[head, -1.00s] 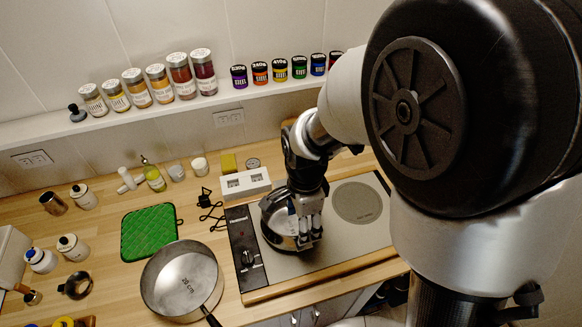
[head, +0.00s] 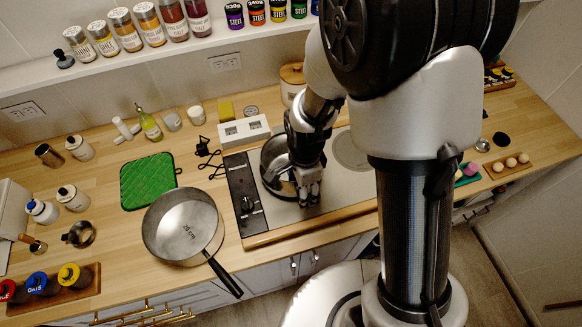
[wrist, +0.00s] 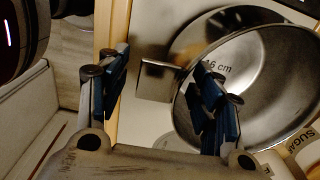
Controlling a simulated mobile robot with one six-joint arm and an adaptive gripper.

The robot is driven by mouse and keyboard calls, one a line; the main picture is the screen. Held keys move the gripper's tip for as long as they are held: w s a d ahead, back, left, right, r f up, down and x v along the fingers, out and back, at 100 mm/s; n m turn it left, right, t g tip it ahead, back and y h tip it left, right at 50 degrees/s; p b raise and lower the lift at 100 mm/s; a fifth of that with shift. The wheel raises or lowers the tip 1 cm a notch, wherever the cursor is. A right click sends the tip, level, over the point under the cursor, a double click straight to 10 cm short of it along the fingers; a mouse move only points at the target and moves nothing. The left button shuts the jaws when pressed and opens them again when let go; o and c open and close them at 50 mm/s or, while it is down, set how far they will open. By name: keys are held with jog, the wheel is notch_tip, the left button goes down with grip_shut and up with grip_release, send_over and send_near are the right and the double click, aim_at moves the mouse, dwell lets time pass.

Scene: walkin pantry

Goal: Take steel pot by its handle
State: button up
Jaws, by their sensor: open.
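The steel pot (head: 272,163) stands on the stove in the head view, partly hidden behind my gripper (head: 308,192). In the wrist view the pot (wrist: 275,85) is at the right, with "16 cm" marked inside. Its short metal handle (wrist: 156,80) points left. My gripper (wrist: 160,62) is open and empty. The handle shows between its two blue-padded fingers; I cannot tell whether either touches it. The right finger overlaps the pot's rim in the picture, and its depth there is unclear.
A larger pan (head: 182,222), its black handle over the counter edge, stands left of the stove (head: 262,222). A green mat (head: 148,181) lies behind it. A white switch box (head: 244,130) and a lidded canister (head: 292,80) stand behind the stove. Spice jars line the shelf.

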jog(key=shift+c, duration=0.2)
grip_shut()
dwell(0.5)
dwell(0.4)
